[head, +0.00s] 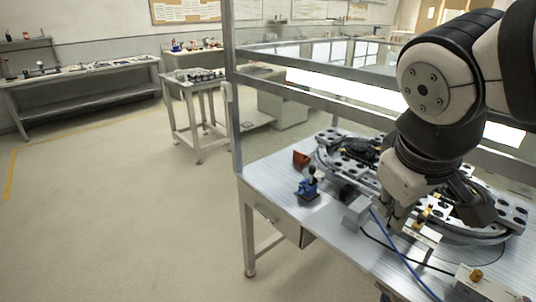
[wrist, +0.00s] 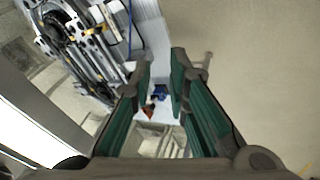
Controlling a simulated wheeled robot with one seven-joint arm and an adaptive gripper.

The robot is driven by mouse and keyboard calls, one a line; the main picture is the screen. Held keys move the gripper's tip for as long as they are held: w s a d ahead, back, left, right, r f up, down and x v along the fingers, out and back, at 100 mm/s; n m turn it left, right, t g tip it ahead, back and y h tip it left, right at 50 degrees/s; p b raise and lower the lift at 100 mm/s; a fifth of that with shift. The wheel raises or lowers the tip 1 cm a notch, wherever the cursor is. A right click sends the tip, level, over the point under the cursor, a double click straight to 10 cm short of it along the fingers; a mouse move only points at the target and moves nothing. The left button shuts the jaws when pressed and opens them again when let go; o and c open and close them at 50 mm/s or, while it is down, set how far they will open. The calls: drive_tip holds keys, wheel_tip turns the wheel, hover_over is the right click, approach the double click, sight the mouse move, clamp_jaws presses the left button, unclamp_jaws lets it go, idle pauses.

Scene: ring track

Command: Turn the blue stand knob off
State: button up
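The blue stand (head: 308,189) is on the table near its left end, with a dark knob (head: 312,172) on top. In the wrist view the blue stand (wrist: 160,92) is small and shows through the gap between my fingers, beyond the tips. Its knob is too small there to tell how it is turned. My gripper (head: 398,218) is over the table, to the right of the stand and apart from it. In the wrist view its two green-padded fingers (wrist: 162,68) are apart with nothing between them.
A red block (head: 301,158) is just behind the stand. The ring track (head: 482,233) fills the right of the table. A grey box (head: 357,212) and a blue cable (head: 397,257) lie near the front edge. A metal post (head: 232,95) rises at the table's left corner. Floor at left is clear.

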drive_tip(key=w+d+f+n+h+b, duration=0.1)
drive_tip(key=w+f+n+h+b, duration=0.25)
drive_tip(key=w+f+b, duration=0.65)
drive_tip(key=n+t+h+b, duration=0.3)
drive_tip(key=n+t+b, duration=0.7)
drive_tip(key=b, duration=1.1)
approach(301, 193)
drive_tip(key=w+d+b, duration=0.1)
drive_tip(key=w, duration=0.1)
drive_tip(key=w+d+n+g+b, duration=0.1)
drive_tip(key=w+d, duration=0.1)
drive_tip(key=w, duration=0.1)
drive_tip(key=w+d+n+g+b, duration=0.1)
drive_tip(key=w, duration=0.1)
drive_tip(key=shift+w+d+f, duration=0.15)
drive_tip(key=shift+d+f, duration=0.2)
clamp_jaws()
